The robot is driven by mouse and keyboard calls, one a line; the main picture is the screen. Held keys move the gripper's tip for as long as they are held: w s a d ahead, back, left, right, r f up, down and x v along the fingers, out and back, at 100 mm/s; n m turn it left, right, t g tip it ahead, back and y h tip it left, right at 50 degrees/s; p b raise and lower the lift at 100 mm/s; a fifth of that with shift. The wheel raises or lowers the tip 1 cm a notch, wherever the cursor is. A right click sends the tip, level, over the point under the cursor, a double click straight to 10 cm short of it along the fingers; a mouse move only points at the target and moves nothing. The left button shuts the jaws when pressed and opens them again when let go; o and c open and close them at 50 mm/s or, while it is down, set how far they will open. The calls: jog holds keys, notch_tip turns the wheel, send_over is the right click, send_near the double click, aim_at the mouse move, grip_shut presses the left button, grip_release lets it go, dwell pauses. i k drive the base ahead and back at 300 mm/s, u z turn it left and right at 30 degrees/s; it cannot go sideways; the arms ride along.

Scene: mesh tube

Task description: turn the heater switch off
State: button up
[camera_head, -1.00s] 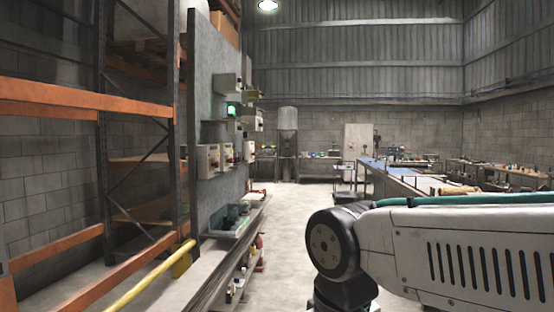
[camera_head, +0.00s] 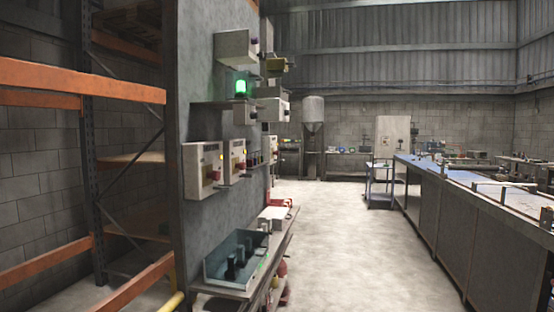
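Several pale control boxes are fixed to a grey wall panel (camera_head: 222,130) left of centre. The nearest box (camera_head: 203,170) has a dark red part on its front. A second box (camera_head: 234,160) sits just beyond it, with a small yellow part on top. A green lamp (camera_head: 241,88) is lit on a small shelf above them. I cannot tell which box carries the heater switch, and no label is readable. My gripper and arm are out of view.
A shelf below the panel holds a grey tray (camera_head: 213,268) with dark items. An orange rack (camera_head: 60,75) stands at the left, with a yellow rail (camera_head: 172,303) low beside it. The floor aisle (camera_head: 330,240) is clear. A long workbench (camera_head: 425,215) lines the right.

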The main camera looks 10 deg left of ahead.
aim_at(216, 175)
jog(key=u, duration=0.25)
jog(key=i, duration=1.7)
jog(key=u, duration=0.5)
